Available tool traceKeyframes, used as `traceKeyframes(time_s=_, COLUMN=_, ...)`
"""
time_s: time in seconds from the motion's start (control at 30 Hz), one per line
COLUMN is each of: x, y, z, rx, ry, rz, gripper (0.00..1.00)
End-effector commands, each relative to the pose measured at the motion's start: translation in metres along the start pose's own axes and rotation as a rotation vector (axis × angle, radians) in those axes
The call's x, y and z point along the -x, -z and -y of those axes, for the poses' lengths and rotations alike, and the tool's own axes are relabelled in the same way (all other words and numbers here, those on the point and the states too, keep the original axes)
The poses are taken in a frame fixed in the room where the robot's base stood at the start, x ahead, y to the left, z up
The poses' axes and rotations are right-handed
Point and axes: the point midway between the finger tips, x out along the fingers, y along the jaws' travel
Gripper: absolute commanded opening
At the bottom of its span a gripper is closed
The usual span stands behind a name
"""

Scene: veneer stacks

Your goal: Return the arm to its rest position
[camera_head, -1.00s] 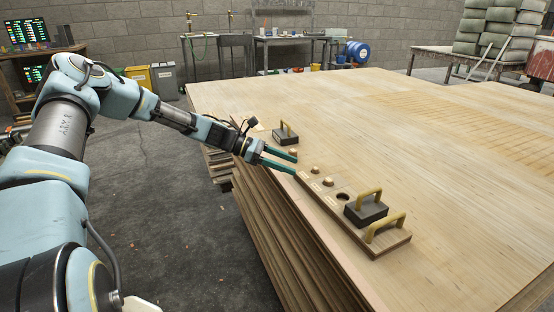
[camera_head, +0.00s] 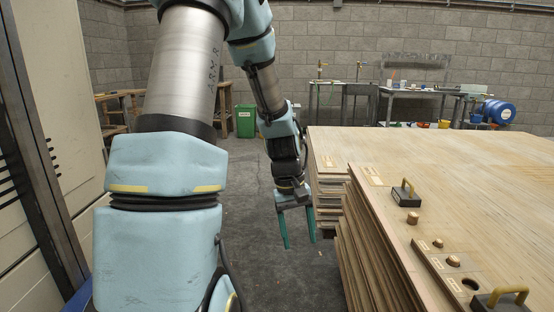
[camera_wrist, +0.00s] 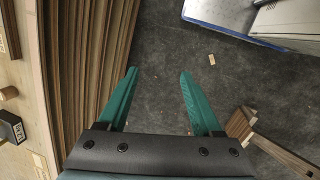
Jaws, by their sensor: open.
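My gripper (camera_head: 299,232) hangs pointing down over the bare floor, left of the veneer stack (camera_head: 362,255). Its two green fingers are spread apart with nothing between them. In the wrist view, my gripper (camera_wrist: 158,85) also shows open and empty, with grey floor beyond the fingertips. The side of the veneer stack (camera_wrist: 88,45) runs along the left of that view, close to the left finger. My arm rises from the gripper along the left of the head view.
On the stack's top are a dark block with a yellow handle (camera_head: 405,195), copper-coloured knobs (camera_head: 413,218) and a wooden strip (camera_head: 437,275). Another handled block (camera_head: 499,300) is at the lower right. A green bin (camera_head: 246,121) stands behind. Open floor (camera_head: 262,270) lies left of the stack.

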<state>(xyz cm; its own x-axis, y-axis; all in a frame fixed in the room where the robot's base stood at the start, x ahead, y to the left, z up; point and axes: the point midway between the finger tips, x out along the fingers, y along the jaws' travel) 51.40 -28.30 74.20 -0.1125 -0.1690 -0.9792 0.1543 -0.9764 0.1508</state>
Motion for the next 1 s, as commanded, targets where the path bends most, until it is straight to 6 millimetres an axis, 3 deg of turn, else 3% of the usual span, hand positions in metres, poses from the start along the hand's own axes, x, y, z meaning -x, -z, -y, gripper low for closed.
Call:
traceKeyframes(time_s=0.03, x=0.014, y=-0.004, z=0.02, rx=-0.036, ry=0.027, rz=-0.047, gripper=0.67)
traceKeyframes(time_s=0.2, x=0.043, y=-0.019, z=0.068, rx=-0.141, ry=0.089, rz=-0.152, gripper=0.67)
traceKeyframes(time_s=0.47, x=0.071, y=-0.045, z=0.115, rx=-0.254, ry=0.146, rz=-0.257, gripper=0.67)
traceKeyframes(time_s=1.0, x=0.189, y=-0.061, z=0.098, rx=-0.257, ry=0.148, rz=-0.255, gripper=0.67)
